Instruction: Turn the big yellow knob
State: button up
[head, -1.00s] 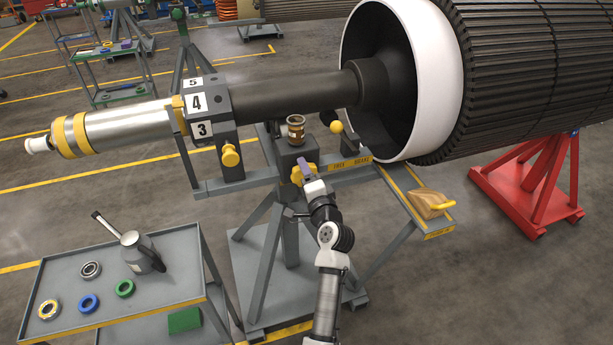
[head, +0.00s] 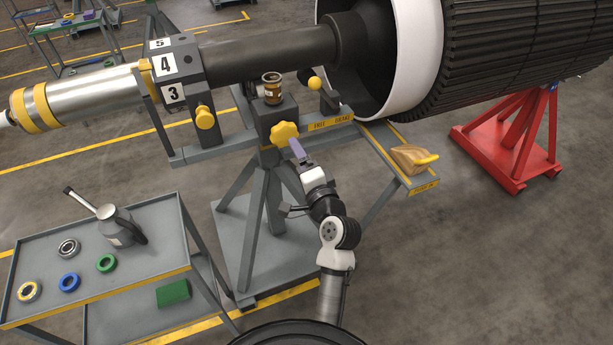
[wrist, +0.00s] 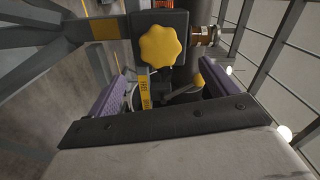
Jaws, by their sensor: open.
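The big yellow knob (head: 284,133) is star-shaped and sits on the front of the grey stand's block. In the wrist view the knob (wrist: 160,46) shows whole, above the space between my fingers. My gripper (head: 297,149) is just below and right of the knob in the head view, with its purple fingers pointing up toward it. In the wrist view my gripper (wrist: 163,84) has its purple fingers wide apart with nothing held between them. The knob appears clear of the fingers.
A smaller yellow knob (head: 205,117) is on the numbered clamp. A yellow ball-ended lever (head: 315,84) stands by the "FREE / BRAKE" label, and a jar (head: 272,88) sits on the block. A shelf with a yellow-handled wooden object (head: 413,158) juts out right. A cart (head: 150,264) stands left.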

jog(key=v, duration=0.4)
jog(key=shift+b, duration=0.35)
